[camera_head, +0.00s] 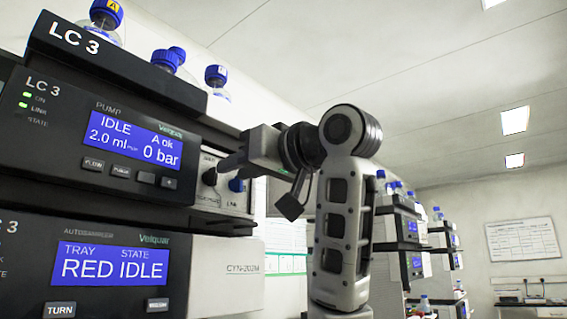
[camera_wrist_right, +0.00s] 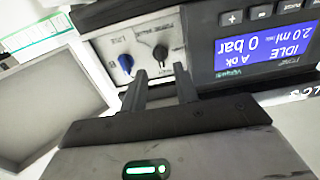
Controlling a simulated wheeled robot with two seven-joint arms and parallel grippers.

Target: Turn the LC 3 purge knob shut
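The LC 3 pump module's small pale panel (camera_head: 222,199) carries two knobs. The black knob (camera_head: 210,177) also shows in the right wrist view (camera_wrist_right: 160,53), beside small print too blurred to read surely. The blue knob (camera_head: 237,185) sits next to it and shows in the right wrist view (camera_wrist_right: 125,63). My right gripper (camera_head: 222,166) reaches the panel from the right. In the right wrist view its two fingers (camera_wrist_right: 160,74) are apart and empty, with the black knob just beyond the gap between their tips. Contact cannot be told. My left gripper is not in view.
The pump display (camera_head: 133,140) reads IDLE and 0 bar. The autosampler (camera_head: 112,262) sits below. Blue-capped bottles (camera_head: 167,60) stand on top. Other instrument stacks (camera_head: 408,245) stand behind my right arm. A screen-like grey panel (camera_wrist_right: 55,105) lies left in the wrist view.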

